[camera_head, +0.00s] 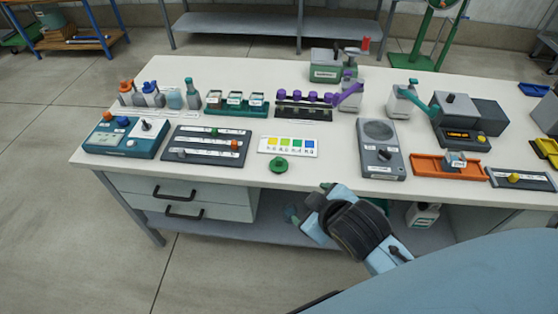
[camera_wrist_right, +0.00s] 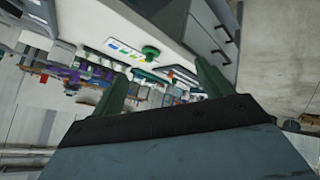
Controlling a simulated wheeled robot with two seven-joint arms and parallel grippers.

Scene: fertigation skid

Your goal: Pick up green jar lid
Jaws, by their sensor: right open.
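The green jar lid (camera_head: 278,165) is small, round and knobbed. It lies on the white table top near the front edge, in front of the color chart card (camera_head: 289,146). In the right wrist view the lid (camera_wrist_right: 151,52) appears ahead, between the lines of the two fingers. My right gripper (camera_head: 309,201) is in front of the table edge, apart from the lid and nearer to me. Its fingers are spread and nothing is between them in the wrist view (camera_wrist_right: 160,70). My left gripper is in neither view.
A slider panel (camera_head: 206,145) lies left of the lid, and a grey scale-like device (camera_head: 380,150) lies to its right. An orange tray (camera_head: 435,167) is farther right. Racks and bottles stand behind. Drawers (camera_head: 180,198) are under the table's left part.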

